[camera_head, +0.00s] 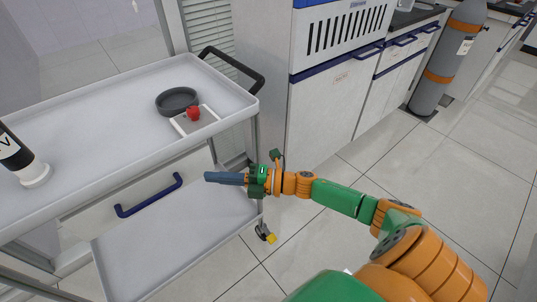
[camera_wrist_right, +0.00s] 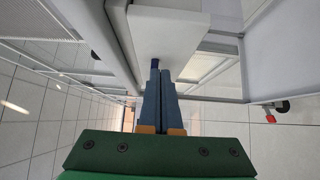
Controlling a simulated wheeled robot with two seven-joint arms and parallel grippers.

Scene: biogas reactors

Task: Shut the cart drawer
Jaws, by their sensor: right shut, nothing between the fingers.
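The white cart (camera_head: 95,90) stands at the left in the head view. Its drawer has a blue bar handle (camera_head: 148,195), seen below the front edge of the cart top. How far the drawer stands out is hard to tell from here. My right gripper (camera_head: 210,177) is shut and empty, its blue fingers pointing left, to the right of the handle in the picture. In the right wrist view the closed fingers (camera_wrist_right: 166,85) point at a white box-like part of the cart (camera_wrist_right: 170,30), with a small dark blue piece by the tips. Contact is unclear. My left gripper is out of view.
On the cart top are a dark round dish (camera_head: 177,99), a red item (camera_head: 193,113) on a small white tray, and a black and white cylinder (camera_head: 18,158). A lower shelf (camera_head: 180,245) sits beneath.

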